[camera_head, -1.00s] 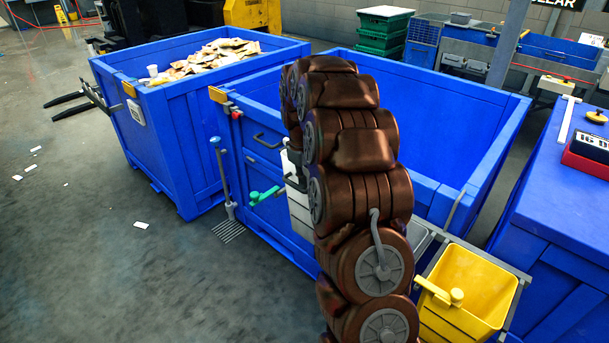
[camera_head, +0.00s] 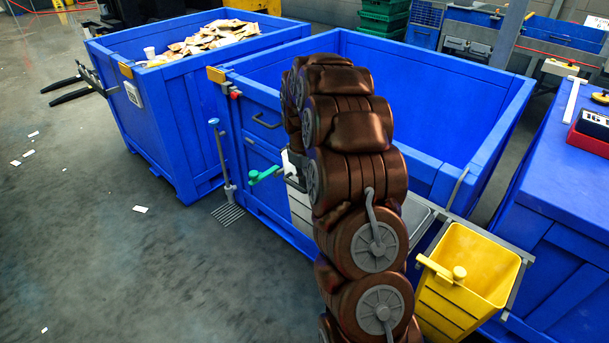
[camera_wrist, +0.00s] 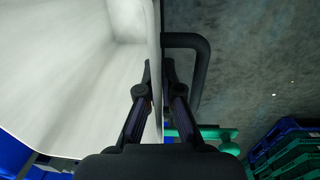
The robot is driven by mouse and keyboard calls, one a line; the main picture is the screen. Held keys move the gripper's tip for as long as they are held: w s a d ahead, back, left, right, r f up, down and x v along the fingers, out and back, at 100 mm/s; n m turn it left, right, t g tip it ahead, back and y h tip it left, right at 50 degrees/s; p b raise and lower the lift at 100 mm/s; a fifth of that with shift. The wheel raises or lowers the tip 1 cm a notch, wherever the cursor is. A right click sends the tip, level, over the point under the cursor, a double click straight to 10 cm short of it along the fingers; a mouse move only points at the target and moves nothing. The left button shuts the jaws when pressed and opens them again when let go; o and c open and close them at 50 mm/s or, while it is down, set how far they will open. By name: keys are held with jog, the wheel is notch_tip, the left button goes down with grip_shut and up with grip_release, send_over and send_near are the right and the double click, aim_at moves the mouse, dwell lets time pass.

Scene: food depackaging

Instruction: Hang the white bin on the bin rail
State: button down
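The white bin (camera_wrist: 65,75) fills the left of the wrist view, its pale inner wall and one corner showing. My gripper (camera_wrist: 158,72) has one finger on each side of the bin's thin wall and is closed on it. I cannot pick out the bin rail for certain; a grey frame (camera_head: 514,285) holds a yellow bin (camera_head: 482,262) at the right.
A large open blue crate (camera_head: 420,75) stands behind my arm. Another blue crate (camera_head: 165,130) with packages is at the left. A green handle (camera_head: 263,175) sticks out from the front. A blue cabinet (camera_head: 570,160) stands at the right. The floor at lower left is mostly clear.

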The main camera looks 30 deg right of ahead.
notch_tip(320, 180, down, 6)
jog(key=b, duration=0.2)
jog(key=shift+f, duration=0.2)
dwell(0.3)
jog(key=c, duration=1.2)
grip_release()
jog(key=shift+c, duration=0.2)
notch_tip(320, 180, up, 12)
jog(key=shift+a, duration=0.4)
jog(key=shift+s+a+r, duration=0.1)
jog(key=shift+s, duration=0.05)
